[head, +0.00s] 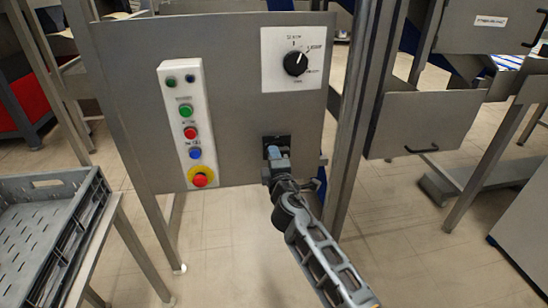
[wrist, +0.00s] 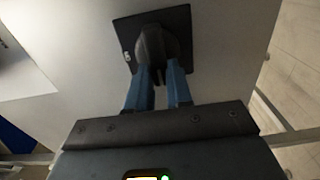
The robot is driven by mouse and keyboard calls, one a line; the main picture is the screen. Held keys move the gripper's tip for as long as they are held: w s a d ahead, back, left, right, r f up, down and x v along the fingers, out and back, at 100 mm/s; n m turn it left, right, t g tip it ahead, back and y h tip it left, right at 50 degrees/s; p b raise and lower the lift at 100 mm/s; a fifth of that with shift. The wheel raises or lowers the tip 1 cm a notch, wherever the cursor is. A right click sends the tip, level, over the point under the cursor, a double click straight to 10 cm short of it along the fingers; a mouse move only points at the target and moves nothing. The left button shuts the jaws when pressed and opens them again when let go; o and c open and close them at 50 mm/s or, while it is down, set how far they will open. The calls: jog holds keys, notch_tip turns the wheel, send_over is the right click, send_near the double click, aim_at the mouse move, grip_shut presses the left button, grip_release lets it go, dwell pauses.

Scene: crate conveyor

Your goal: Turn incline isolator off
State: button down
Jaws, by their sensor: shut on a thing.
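The isolator, a dark rotary handle on a square black plate (wrist: 184,21), is low on the grey panel. Its handle (wrist: 154,44) shows in the wrist view at the tips of my blue fingers. In the head view, the black plate (head: 284,140) is partly hidden behind my gripper (head: 276,152). My gripper (wrist: 160,76) is shut on the handle, one finger on each side. A small mark shows at the plate's left edge. I cannot read the handle's position for certain.
Above is a white plate with a black selector knob (head: 295,63). Left of it is a white button strip (head: 188,125) with a red emergency stop (head: 200,180). A grey crate (head: 40,230) stands on a table at left. A metal post (head: 355,110) is close on the right.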

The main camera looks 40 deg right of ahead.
jog(key=c, duration=1)
grip_release()
jog(key=v, duration=0.7)
jog(key=shift+s+a, duration=0.3)
